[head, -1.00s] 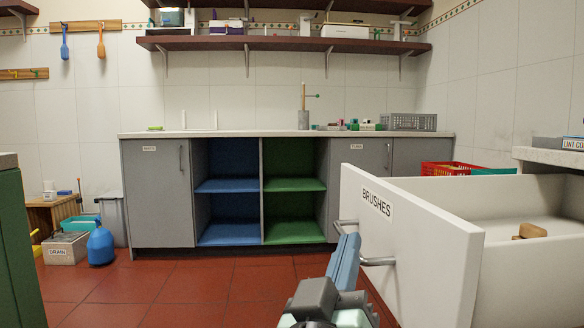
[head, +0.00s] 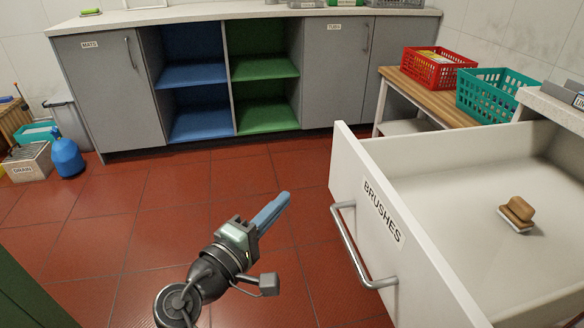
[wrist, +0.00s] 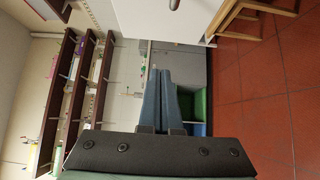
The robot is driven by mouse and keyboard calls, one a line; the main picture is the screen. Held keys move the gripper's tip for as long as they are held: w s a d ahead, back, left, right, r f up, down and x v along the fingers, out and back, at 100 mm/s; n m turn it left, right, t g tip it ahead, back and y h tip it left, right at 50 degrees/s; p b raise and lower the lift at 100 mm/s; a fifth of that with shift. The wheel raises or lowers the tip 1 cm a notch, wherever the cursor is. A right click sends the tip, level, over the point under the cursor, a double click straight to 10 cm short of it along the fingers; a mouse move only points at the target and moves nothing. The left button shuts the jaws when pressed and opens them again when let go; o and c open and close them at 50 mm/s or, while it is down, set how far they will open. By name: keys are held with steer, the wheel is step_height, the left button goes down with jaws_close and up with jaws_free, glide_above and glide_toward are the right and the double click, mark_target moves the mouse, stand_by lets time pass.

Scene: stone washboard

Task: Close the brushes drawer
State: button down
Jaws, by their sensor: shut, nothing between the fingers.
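The brushes drawer (head: 455,190) is white and stands well open at the right of the head view. Its front (head: 350,185) carries a BRUSHES label (head: 383,212) and a grey bar handle (head: 358,250). A wooden brush (head: 517,214) lies inside on the drawer floor. My gripper (head: 284,199) has blue fingers, shut with nothing between them. It is left of the drawer front, apart from the handle. In the wrist view the shut fingers (wrist: 158,100) point away from the camera, and a white panel (wrist: 155,20) shows at the top.
A wooden bench (head: 420,95) behind the drawer holds a red crate (head: 435,66) and a teal crate (head: 495,95). Grey cabinets (head: 100,90) with blue and green shelves line the back. Red tiled floor (head: 170,220) is clear left of the drawer.

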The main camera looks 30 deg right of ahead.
steer(key=b, duration=0.3)
glide_toward(336, 164)
steer(key=w+d, duration=0.2)
steer(key=w, duration=0.2)
steer(key=shift+s+d+f, duration=0.15)
steer(key=shift+d, duration=0.3)
steer(key=shift+s+d+f, duration=0.15)
steer(key=shift+d, duration=0.35)
steer(key=shift+s+d+r, duration=0.1)
steer(key=shift+s+d, duration=0.05)
steer(key=shift+d, duration=0.4)
